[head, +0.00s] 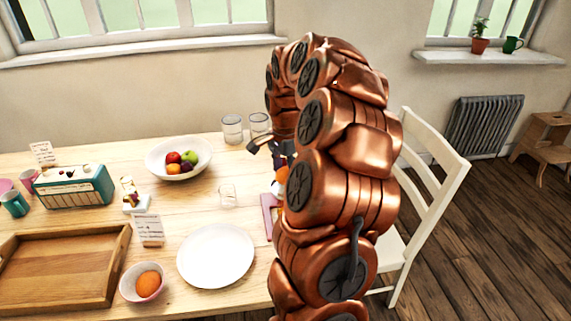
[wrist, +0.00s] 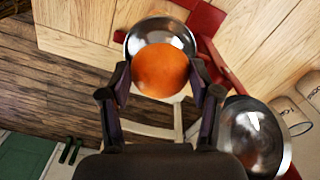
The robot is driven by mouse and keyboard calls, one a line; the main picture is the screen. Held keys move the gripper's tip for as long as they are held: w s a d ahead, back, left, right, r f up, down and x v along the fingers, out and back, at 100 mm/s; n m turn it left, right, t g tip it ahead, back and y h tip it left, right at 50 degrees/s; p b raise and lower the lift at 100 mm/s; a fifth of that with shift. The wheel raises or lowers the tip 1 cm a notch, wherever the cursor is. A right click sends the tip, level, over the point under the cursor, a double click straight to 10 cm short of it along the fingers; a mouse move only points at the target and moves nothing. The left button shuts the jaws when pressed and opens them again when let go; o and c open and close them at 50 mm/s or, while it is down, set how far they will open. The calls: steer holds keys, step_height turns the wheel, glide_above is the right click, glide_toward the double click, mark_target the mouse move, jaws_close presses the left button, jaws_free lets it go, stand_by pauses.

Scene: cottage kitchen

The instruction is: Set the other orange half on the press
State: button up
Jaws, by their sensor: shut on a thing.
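My gripper (wrist: 160,82) is shut on an orange half (wrist: 161,70), with one dark finger on each side of it in the wrist view. Behind the orange half in that view is a shiny metal bowl-shaped part (wrist: 150,30) beside red parts (wrist: 207,20), probably the press; I cannot tell if the fruit touches it. In the head view my copper arm hides most of the gripper and press, and a bit of orange (head: 282,175) shows at its left edge. Another orange piece (head: 149,284) sits in a small bowl (head: 130,292) at the table's front.
A second metal bowl (wrist: 254,138) is at the lower right of the wrist view. A white plate (head: 215,255), wooden tray (head: 60,265), fruit bowl (head: 155,168), radio (head: 72,187) and glasses (head: 232,128) stand on the table. A white chair (head: 440,190) is right of my arm.

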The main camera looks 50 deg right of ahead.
mark_target(284, 180)
steer(key=shift+f, duration=1.3)
steer(key=shift+a+b, duration=0.1)
steer(key=shift+b, duration=0.85)
stand_by(0.5)
steer(key=shift+f+b, duration=0.45)
steer(key=shift+f, duration=0.15)
steer(key=o, duration=0.5)
steer(key=shift+c, duration=0.2)
steer(key=shift+r, duration=0.1)
steer(key=shift+r+p, duration=0.65)
steer(key=shift+r, duration=4.8)
